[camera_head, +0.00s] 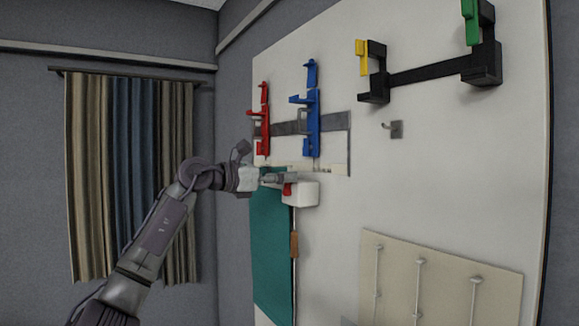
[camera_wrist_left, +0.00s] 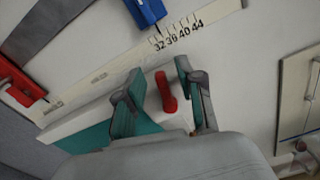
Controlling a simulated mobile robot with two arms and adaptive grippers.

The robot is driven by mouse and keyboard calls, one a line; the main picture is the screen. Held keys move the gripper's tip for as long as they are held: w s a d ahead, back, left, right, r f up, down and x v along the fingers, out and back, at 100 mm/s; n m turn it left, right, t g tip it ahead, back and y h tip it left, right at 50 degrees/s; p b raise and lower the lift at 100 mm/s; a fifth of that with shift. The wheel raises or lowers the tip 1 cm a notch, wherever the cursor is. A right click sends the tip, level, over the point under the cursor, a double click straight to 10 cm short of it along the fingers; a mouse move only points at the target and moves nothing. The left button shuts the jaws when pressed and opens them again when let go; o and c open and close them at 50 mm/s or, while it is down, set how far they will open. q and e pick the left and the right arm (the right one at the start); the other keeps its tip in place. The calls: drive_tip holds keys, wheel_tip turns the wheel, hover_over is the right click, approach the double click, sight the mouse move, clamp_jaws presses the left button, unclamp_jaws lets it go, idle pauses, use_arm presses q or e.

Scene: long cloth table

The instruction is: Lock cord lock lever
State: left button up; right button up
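The red lever (camera_head: 288,189) sits on the front of a white box (camera_head: 306,194) mounted on the board, at the top of the teal cloth panel. My left gripper (camera_head: 279,179) reaches in from the left, right at the lever. In the left wrist view the red lever (camera_wrist_left: 167,92) stands between the two fingers of my left gripper (camera_wrist_left: 157,85). The fingers are open, with a visible gap on each side of the lever. The white box is mostly hidden there by the gripper. My right gripper is not in view.
The teal cloth (camera_head: 270,245) hangs below the box, with a brown handle (camera_head: 295,246) on a cord beside it. Red (camera_head: 263,120) and blue (camera_head: 312,125) clamp pieces are above. A small hook (camera_head: 393,129) and a beige panel (camera_head: 435,280) are to the right.

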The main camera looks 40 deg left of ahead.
use_arm(q)
drive_tip(key=shift+w+d+r, duration=0.1)
drive_tip(key=shift+w+d, duration=0.1)
drive_tip(key=shift+w, duration=0.65)
clamp_jaws()
drive_tip(key=shift+w+a+r+n+p, duration=0.1)
drive_tip(key=shift+a+r+n+p, duration=0.15)
drive_tip(key=shift+n+p, duration=0.7)
drive_tip(key=shift+a+f+n+p, duration=0.25)
drive_tip(key=shift+n+p, duration=0.1)
drive_tip(key=shift+p, duration=0.15)
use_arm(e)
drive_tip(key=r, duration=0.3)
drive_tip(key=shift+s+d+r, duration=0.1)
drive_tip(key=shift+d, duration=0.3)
use_arm(q)
unclamp_jaws()
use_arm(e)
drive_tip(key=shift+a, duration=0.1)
